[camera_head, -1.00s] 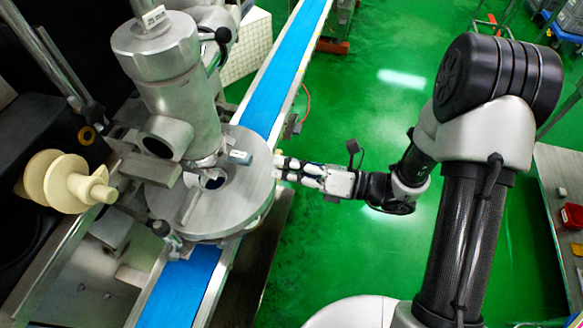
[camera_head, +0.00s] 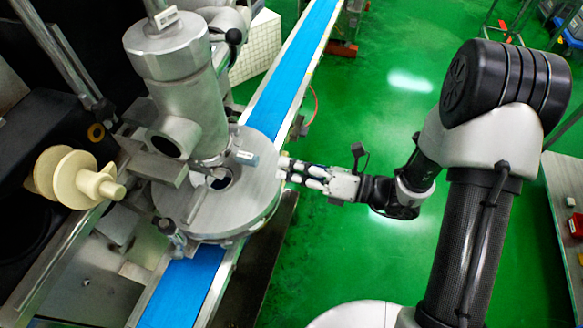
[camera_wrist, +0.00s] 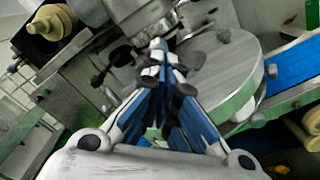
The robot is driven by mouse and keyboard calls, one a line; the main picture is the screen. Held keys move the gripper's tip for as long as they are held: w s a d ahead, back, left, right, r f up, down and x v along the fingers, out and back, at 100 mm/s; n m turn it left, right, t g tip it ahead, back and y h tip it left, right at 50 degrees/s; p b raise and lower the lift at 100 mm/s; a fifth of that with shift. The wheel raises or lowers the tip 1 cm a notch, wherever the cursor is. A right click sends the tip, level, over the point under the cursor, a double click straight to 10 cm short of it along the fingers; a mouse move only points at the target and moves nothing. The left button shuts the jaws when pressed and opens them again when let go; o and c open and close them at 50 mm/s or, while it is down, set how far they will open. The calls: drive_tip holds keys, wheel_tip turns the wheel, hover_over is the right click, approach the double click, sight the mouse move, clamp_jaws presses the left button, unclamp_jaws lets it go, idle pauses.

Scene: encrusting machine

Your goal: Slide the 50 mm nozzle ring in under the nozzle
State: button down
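My gripper (camera_head: 284,169) is at the right edge of the machine's round steel plate (camera_head: 190,212), pointing left toward its middle. In the wrist view its fingers (camera_wrist: 162,58) run together at the tips; I make out no object between them. The nozzle head (camera_head: 200,110) stands upright over the plate, and its lower end is partly hidden. A dark round opening (camera_head: 222,179) shows in the plate below it. I cannot make out the 50 mm nozzle ring as a separate part. A small block with a blue-grey end (camera_head: 247,157) sits near the plate's back right.
A blue conveyor belt (camera_head: 285,75) runs under the plate. A cream screw (camera_head: 75,180) stands out at the left, and a clamp knob (camera_head: 168,228) is at the plate's front left. Green floor (camera_head: 390,130) is open to the right; a bench edge lies at far right.

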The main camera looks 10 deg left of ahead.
sight(257, 161)
drive_tip(key=shift+w+a+p, duration=0.2)
drive_tip(key=shift+a+p, duration=0.15)
drive_tip(key=shift+a, duration=2.2)
drive_tip(key=shift+d, duration=0.1)
drive_tip(key=d+p, duration=0.1)
drive_tip(key=d, duration=0.9)
drive_tip(key=shift+s+p, duration=0.3)
drive_tip(key=shift+s, duration=0.1)
drive_tip(key=shift+a+r, duration=0.1)
